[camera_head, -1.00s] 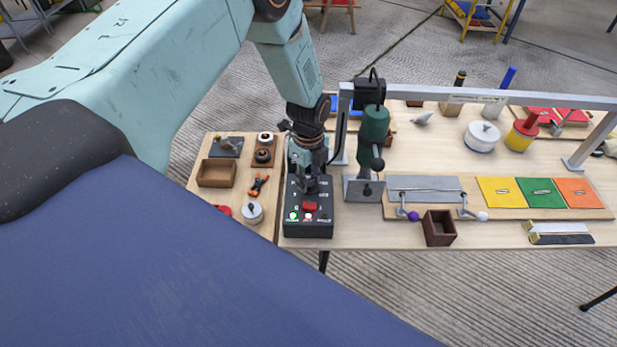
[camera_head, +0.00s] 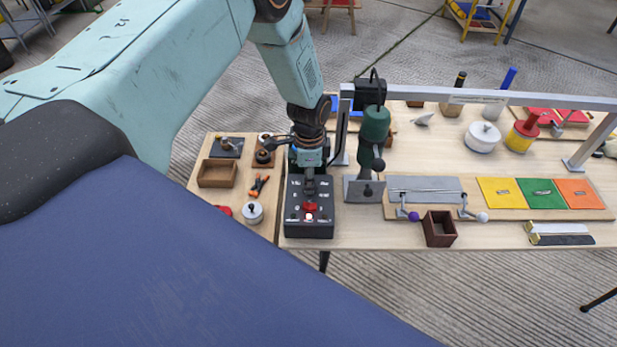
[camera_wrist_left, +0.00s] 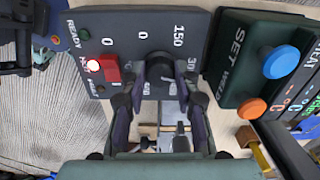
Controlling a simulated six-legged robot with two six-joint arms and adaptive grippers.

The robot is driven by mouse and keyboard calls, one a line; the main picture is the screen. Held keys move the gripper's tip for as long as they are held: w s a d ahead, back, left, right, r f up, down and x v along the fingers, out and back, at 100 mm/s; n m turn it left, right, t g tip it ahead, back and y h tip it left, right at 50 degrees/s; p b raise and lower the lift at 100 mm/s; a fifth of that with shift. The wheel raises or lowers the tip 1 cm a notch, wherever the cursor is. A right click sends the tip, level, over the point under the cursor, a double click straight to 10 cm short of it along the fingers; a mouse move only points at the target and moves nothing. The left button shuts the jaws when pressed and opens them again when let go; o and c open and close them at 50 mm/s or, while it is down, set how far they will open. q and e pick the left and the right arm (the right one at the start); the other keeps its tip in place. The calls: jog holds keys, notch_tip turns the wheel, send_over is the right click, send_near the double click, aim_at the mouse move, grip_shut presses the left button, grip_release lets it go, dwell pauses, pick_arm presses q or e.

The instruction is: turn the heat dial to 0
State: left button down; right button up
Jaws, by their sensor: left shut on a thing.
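The black control box (camera_head: 308,222) stands at the front left of the long table. In the left wrist view its panel (camera_wrist_left: 125,20) shows white numbers around a dark round dial (camera_wrist_left: 160,67). My left gripper (camera_head: 310,178) points down at the box; in the left wrist view its fingers (camera_wrist_left: 160,84) are shut on the dial, one on each side. They hide part of the dial and some numbers; I cannot read where the dial points. A red switch (camera_wrist_left: 109,68) sits beside the dial, with a bright white lamp (camera_wrist_left: 93,66) next to it. My right gripper is not in view.
A green press (camera_head: 373,135) stands close to the right of the box. A second box with blue and orange knobs (camera_wrist_left: 278,62) shows in the wrist view. A brown tray (camera_head: 216,173) and small parts lie to the left. An open brown box (camera_head: 438,228) stands right.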

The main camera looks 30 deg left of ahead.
pick_arm(q)
jog(key=n, duration=0.3)
jog(key=shift+d+n, duration=0.1)
jog(key=shift+n, duration=0.3)
jog(key=n+p, duration=0.1)
jog(key=n, duration=0.2)
jog(key=shift+r+n, duration=0.1)
jog(key=shift+n, duration=0.2)
jog(key=n+p, duration=0.1)
jog(key=n, duration=0.2)
jog(key=shift+w+n, duration=0.1)
jog(key=shift+n, duration=0.2)
jog(key=n+p, duration=0.1)
jog(key=n, duration=0.6)
jog(key=n+p, duration=0.1)
jog(key=n, duration=0.2)
jog(key=shift+w+r+p, duration=0.1)
jog(key=shift+w+p, duration=0.1)
jog(key=shift+p, duration=0.1)
jog(key=n+p, duration=0.1)
jog(key=n, duration=0.4)
jog(key=shift+n, duration=0.3)
